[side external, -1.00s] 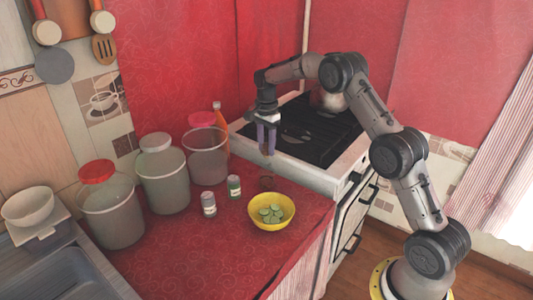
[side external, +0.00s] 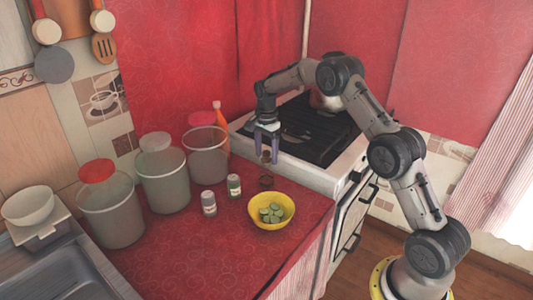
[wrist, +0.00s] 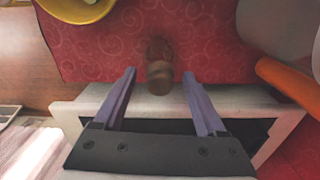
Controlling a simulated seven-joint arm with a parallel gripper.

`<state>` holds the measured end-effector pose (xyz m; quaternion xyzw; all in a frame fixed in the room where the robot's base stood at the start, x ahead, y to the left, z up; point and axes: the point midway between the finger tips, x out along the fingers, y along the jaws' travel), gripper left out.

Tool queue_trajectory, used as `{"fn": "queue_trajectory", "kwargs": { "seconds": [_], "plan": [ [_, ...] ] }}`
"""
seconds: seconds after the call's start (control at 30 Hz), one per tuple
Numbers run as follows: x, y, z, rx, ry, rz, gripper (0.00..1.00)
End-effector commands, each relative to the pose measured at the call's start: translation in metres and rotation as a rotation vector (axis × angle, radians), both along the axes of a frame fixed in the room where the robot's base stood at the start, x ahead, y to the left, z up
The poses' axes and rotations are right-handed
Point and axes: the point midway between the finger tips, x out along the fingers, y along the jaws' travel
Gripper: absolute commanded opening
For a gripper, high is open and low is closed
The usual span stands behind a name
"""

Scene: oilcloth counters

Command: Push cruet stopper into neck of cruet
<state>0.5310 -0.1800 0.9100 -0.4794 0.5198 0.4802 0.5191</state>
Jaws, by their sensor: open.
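The cruet (side external: 266,181) is a small, dark brownish vessel on the red counter, near the stove-side edge. The brown stopper (side external: 266,157) is at its top, and whether it is fully seated cannot be told. In the wrist view the round stopper (wrist: 160,79) lies in front of the darker cruet (wrist: 157,48). My gripper (side external: 267,157) points down over the cruet with its purple fingers spread. In the wrist view, my gripper (wrist: 160,73) has one finger on each side of the stopper, with a visible gap on both sides.
A yellow bowl of green slices (side external: 289,222) stands in front of the cruet. Two small shakers (side external: 208,203) (side external: 234,186), several large jars (side external: 164,180) and an orange bottle (side external: 219,115) stand to the left. The stove (side external: 318,140) is behind.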

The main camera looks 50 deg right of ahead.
Motion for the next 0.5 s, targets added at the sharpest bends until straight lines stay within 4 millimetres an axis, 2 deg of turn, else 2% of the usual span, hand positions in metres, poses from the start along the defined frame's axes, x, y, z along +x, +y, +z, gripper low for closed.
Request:
{"fn": "queue_trajectory", "kwargs": {
  "seconds": [0.13, 0.23, 0.5],
  "plan": [
    [0.0, 0.0, 0.005, 0.0, -0.001, 0.0, 0.74],
    [0.001, 0.0, 0.016, -0.001, -0.004, 0.0, 0.74],
    [0.001, 0.0, 0.07, -0.001, -0.005, 0.0, 0.74]
  ]
}}
